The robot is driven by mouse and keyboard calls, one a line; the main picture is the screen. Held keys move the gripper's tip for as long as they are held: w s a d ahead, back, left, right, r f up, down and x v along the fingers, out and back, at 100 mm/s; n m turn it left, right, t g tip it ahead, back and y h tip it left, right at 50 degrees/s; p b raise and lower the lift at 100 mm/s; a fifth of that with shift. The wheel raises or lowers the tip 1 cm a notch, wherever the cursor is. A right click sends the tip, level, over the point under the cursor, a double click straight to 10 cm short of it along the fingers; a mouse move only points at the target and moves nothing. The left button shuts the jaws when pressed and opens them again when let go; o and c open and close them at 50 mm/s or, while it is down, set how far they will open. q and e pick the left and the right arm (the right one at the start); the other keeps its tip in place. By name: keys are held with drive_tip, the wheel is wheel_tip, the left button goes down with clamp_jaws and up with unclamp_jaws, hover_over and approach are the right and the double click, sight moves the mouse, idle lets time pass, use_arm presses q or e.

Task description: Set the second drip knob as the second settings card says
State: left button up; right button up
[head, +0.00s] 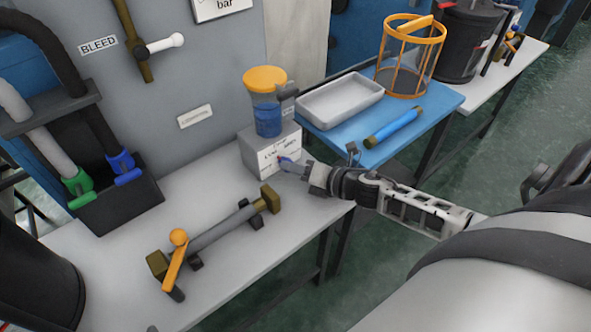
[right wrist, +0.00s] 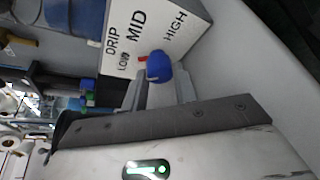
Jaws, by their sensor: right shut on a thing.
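A pale drip box (head: 262,152) stands at the back right of the grey bench, under a blue-filled jar with an orange lid (head: 266,80). Its blue knob (right wrist: 158,66) sits on the face lettered DRIP, LOW, MID and HIGH (right wrist: 137,30) in the right wrist view. A small red mark (right wrist: 142,58) beside the knob lies close to LOW. My right gripper (head: 292,166) is shut on the knob, its fingers either side (right wrist: 158,92). A small white card (head: 195,117) hangs tilted on the grey panel; its text is too small to read. My left gripper is not in view.
A brown-ended pipe with an orange lever (head: 215,234) lies across the bench. A blue table (head: 430,112) at right holds a white tray (head: 340,102), a blue cylinder (head: 394,128) and an orange basket (head: 410,60). The bench front is mostly clear.

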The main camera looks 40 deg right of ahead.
idle(0.4)
drive_tip(key=o, duration=1)
drive_tip(key=v, duration=1.6)
drive_tip(key=shift+p, duration=0.4)
drive_tip(key=shift+f, duration=0.1)
drive_tip(key=s+a+m+g, duration=0.1)
drive_tip(key=a+m, duration=0.6)
drive_tip(key=m, duration=0.2)
drive_tip(key=a+f+m+g+h+p, duration=0.1)
drive_tip(key=a+m, duration=0.6)
drive_tip(key=m, duration=0.2)
drive_tip(key=s+a+m+g, duration=0.1)
drive_tip(key=a+m, duration=0.6)
drive_tip(key=m, duration=0.2)
drive_tip(key=shift+s+a+f+h, duration=0.35)
drive_tip(key=shift+s+a+h, duration=0.05)
